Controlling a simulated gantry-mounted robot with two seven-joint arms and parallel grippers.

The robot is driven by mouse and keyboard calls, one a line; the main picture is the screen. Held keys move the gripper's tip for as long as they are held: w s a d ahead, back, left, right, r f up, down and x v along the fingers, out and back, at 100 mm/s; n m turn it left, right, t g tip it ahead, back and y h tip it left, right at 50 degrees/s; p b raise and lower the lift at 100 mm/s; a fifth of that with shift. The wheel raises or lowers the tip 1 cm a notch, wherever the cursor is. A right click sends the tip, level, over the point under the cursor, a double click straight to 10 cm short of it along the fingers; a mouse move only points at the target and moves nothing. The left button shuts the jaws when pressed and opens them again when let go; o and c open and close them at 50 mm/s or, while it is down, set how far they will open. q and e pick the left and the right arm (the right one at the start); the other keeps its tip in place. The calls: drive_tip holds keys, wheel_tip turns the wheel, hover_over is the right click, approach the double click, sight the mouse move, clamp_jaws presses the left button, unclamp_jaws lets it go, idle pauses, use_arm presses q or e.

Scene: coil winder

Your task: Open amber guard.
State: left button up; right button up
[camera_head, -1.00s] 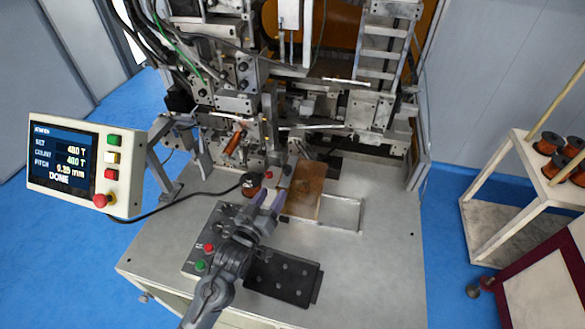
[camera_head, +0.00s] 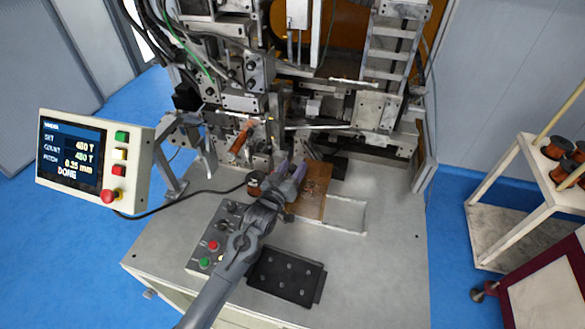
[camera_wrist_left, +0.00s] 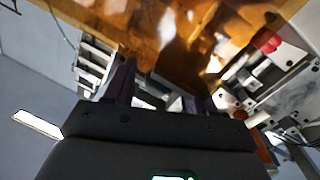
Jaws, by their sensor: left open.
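A larger orange panel (camera_head: 350,30) stands at the back of the machine. My left gripper (camera_head: 291,168) is open, its two purple-grey fingers pointing away from me and overlapping the guard's upper left part in the head view. In the left wrist view the fingers (camera_wrist_left: 160,85) flank a gap, with a glossy amber surface (camera_wrist_left: 150,35) close beyond them. I see nothing between the fingers; contact with the guard cannot be told. My right gripper is out of view.
A copper coil (camera_head: 241,137) and a small copper spool (camera_head: 254,180) are left of the guard. A button box (camera_head: 220,232) and a black plate (camera_head: 286,277) lie nearer. The control screen (camera_head: 72,155) stands left. The bench's right side (camera_head: 385,270) is clear.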

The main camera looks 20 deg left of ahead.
use_arm(q)
drive_tip(key=shift+w, duration=0.1)
clamp_jaws()
idle(0.3)
drive_tip(key=shift+d, duration=0.1)
